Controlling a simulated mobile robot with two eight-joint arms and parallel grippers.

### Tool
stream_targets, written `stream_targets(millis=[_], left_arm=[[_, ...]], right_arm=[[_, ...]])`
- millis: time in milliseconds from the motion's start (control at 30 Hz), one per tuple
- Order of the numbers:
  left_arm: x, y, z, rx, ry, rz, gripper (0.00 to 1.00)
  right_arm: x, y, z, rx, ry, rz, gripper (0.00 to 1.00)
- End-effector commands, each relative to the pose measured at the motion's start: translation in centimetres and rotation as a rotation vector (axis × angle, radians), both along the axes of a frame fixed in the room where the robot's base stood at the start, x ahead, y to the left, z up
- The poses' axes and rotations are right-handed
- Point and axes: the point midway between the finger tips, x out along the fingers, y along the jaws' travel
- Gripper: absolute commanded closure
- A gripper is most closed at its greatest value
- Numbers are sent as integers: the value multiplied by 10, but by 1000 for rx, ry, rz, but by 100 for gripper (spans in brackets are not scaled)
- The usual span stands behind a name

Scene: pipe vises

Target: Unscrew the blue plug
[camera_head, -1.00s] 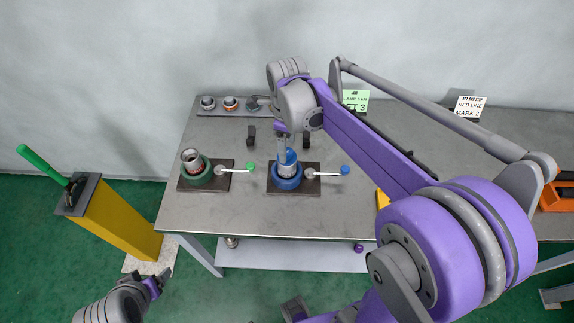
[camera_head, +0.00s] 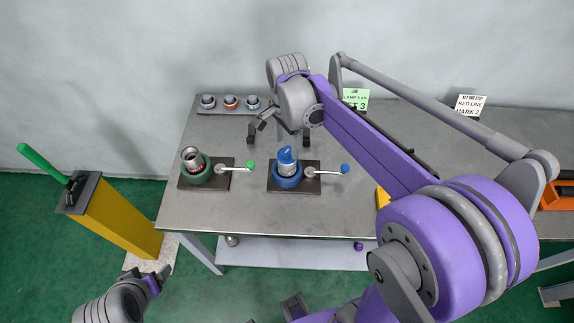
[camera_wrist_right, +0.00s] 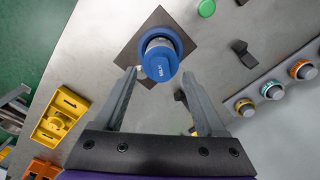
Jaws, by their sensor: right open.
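The blue plug (camera_head: 287,155) sits on top of a grey pipe held upright in the blue vise (camera_head: 287,182) on the table. In the right wrist view the plug (camera_wrist_right: 160,62) lies beyond and between the open fingertips, apart from them. My right gripper (camera_head: 284,122) is open and empty, above and behind the plug. It also shows in the wrist view (camera_wrist_right: 159,77). My left gripper (camera_head: 158,280) is low at the left, in front of the table; I cannot tell its jaw state.
A green vise (camera_head: 197,172) with another pipe stands left of the blue one. Vise handles with green and blue knobs stick out rightward. A rack (camera_head: 232,106) with several ringed fittings lies at the back left. A yellow post (camera_head: 110,220) stands left of the table.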

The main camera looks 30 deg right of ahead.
Motion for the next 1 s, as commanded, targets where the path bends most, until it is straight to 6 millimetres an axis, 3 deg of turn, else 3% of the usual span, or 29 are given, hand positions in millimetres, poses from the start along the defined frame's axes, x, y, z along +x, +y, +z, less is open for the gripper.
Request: stream_targets(millis=[133, 433, 1000], left_arm=[[0, 0, 0, 0, 0, 0, 22], [0, 0, 0, 0, 0, 0, 22], [0, 0, -1, 0, 1, 0, 22]], right_arm=[[0, 0, 0, 0, 0, 198, 27], [0, 0, 0, 0, 0, 404, 27], [0, -1, 0, 0, 0, 1283, 27]])
